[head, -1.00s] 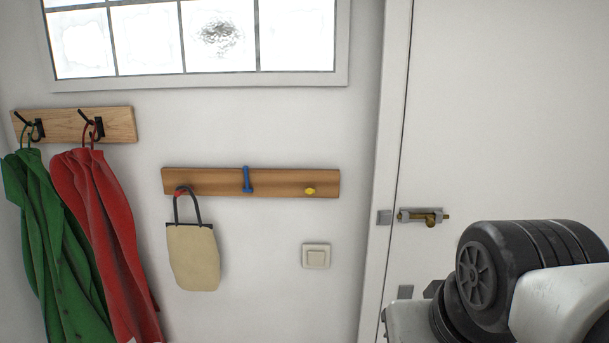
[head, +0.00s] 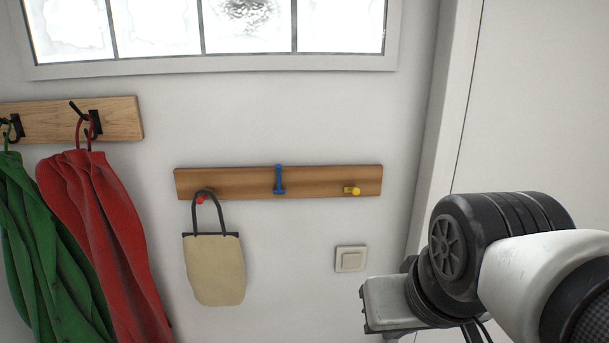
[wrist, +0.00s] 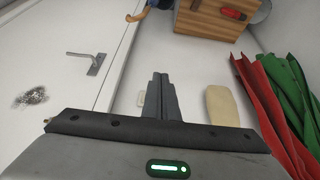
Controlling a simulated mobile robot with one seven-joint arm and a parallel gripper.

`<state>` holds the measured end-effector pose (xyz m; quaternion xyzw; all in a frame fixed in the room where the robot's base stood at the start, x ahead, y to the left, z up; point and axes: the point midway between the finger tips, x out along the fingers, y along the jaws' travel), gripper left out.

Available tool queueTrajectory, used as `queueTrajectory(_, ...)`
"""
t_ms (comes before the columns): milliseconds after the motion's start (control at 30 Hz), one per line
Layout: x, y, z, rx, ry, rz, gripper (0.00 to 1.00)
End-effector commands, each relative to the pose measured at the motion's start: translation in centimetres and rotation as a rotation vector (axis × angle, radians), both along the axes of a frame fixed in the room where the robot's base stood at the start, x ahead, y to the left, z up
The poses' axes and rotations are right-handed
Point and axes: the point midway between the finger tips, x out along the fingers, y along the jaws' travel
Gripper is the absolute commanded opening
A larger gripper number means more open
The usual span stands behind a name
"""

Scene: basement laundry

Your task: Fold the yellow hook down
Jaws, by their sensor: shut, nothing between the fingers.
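The yellow hook (head: 352,190) is at the right end of a wooden rail (head: 240,184) on the wall. It shows as a short peg with a round end, standing out from the rail. A blue hook (head: 279,180) in the middle is upright along the board. A red hook (head: 200,199) at the left carries a beige bag (head: 214,270). My gripper (wrist: 158,78) is shut and empty in the wrist view, apart from anything I can see. The yellow hook does not show in that view. In the head view my arm is right of and below the hook; the fingers are out of sight.
A light switch (head: 350,259) is below the yellow hook. A red coat (head: 95,230) and a green coat (head: 40,260) hang at the left. A door (head: 535,100) is at the right. The wrist view shows a wooden box-like object (wrist: 200,20) at the top.

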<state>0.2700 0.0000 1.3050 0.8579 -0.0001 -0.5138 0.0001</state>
Motion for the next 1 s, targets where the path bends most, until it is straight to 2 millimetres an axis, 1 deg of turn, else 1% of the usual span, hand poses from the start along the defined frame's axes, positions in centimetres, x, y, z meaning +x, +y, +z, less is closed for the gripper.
queueTrajectory(33,0.0,0.0,0.1,0.000,0.000,0.000,0.00)
queueTrajectory(67,1.2,0.0,0.6,0.008,-0.018,-0.007,0.00)
queueTrajectory(100,2.5,0.1,1.5,0.019,-0.039,-0.014,0.00)
queueTrajectory(167,4.4,0.1,2.8,0.033,-0.070,-0.023,0.00)
queueTrajectory(267,7.8,0.1,5.2,0.057,-0.127,-0.040,0.00)
queueTrajectory(367,11.7,-0.1,7.7,0.086,-0.190,-0.056,0.00)
queueTrajectory(500,17.7,-0.7,11.6,0.128,-0.294,-0.078,0.00)
queueTrajectory(600,21.3,-1.3,14.1,0.153,-0.363,-0.093,0.00)
queueTrajectory(700,23.5,-2.2,15.9,0.161,-0.407,-0.106,0.00)
queueTrajectory(800,24.5,-2.6,16.8,0.162,-0.428,-0.114,0.00)
queueTrajectory(900,25.1,-2.7,16.8,0.163,-0.431,-0.116,0.00)
queueTrajectory(1000,26.0,-2.6,16.1,0.162,-0.429,-0.115,0.00)
